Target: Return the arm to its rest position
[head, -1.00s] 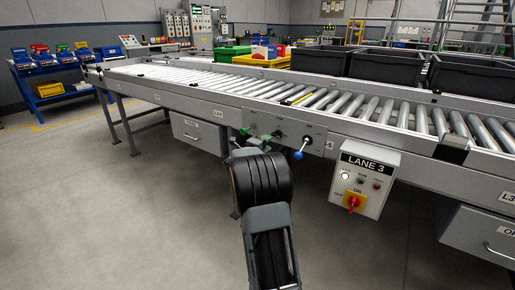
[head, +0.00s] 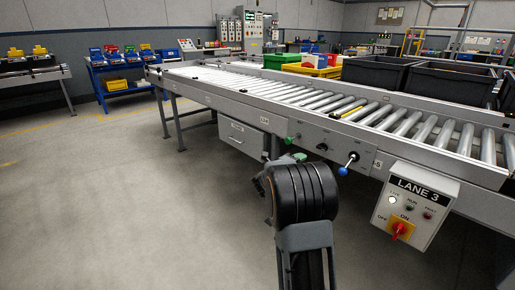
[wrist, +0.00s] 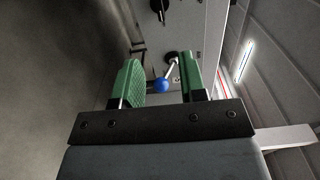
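My arm reaches forward from the bottom of the head view, its black joint (head: 303,192) low in front of the conveyor's side panel. My gripper (wrist: 160,74) is open in the wrist view, its two green finger pads apart with nothing held between them. A lever with a blue ball knob (wrist: 162,86) shows in the gap between the pads; it looks beyond them, and I cannot tell how far. In the head view the blue knob (head: 343,171) is right of the arm. There the gripper is mostly hidden behind the joint, with a green part (head: 299,157) showing.
The roller conveyor (head: 330,112) runs across the view. A LANE 3 control box (head: 415,205) with a red switch hangs at right. Dark totes (head: 452,85) stand on the conveyor's far side. A drawer (head: 241,139) is under it. Bare floor (head: 110,200) lies left.

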